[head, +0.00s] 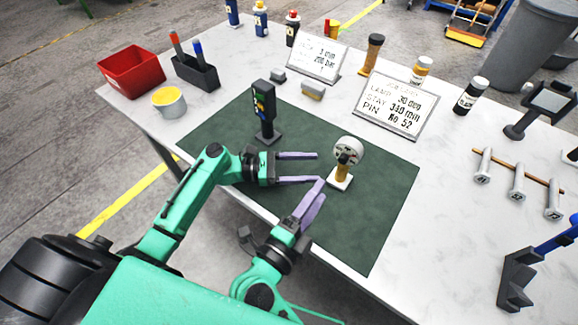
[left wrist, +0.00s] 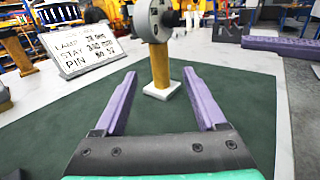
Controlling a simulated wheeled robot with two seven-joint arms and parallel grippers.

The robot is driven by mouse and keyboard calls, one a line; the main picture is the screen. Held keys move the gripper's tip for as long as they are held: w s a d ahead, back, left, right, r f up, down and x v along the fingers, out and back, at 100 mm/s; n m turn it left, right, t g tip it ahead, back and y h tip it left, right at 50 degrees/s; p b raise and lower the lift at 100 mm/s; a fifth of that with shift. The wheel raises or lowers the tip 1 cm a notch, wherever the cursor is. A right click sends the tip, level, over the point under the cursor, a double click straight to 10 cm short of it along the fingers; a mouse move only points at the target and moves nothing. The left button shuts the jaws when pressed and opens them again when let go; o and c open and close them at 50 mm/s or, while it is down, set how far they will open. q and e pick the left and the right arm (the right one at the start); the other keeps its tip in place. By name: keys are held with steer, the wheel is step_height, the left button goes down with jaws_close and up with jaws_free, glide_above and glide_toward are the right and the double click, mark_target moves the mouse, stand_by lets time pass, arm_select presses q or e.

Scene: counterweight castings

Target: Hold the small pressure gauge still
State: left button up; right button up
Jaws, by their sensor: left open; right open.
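The small pressure gauge (head: 347,151) has a round face on a brass stem and stands upright on a white square base on the green mat (head: 395,200). It also shows in the left wrist view (left wrist: 160,75), ahead of and between the fingers, with its top cut off. My left gripper (head: 318,168) is open, its purple fingers pointing at the gauge from the left and short of it. My right gripper (head: 312,198) is open, its fingers pointing up toward the gauge base from the near side, lower in the head view. Neither gripper visibly holds anything.
A dark push-button stand (head: 264,110) stands on the mat behind my left gripper. The mat right of the gauge is clear.

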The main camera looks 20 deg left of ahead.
mark_target(343, 167)
arm_select(q)
steer(key=x, duration=0.9)
steer(key=shift+w+d, duration=0.1)
jaws_close()
steer(key=shift+f, duration=0.1)
stand_by(0.8)
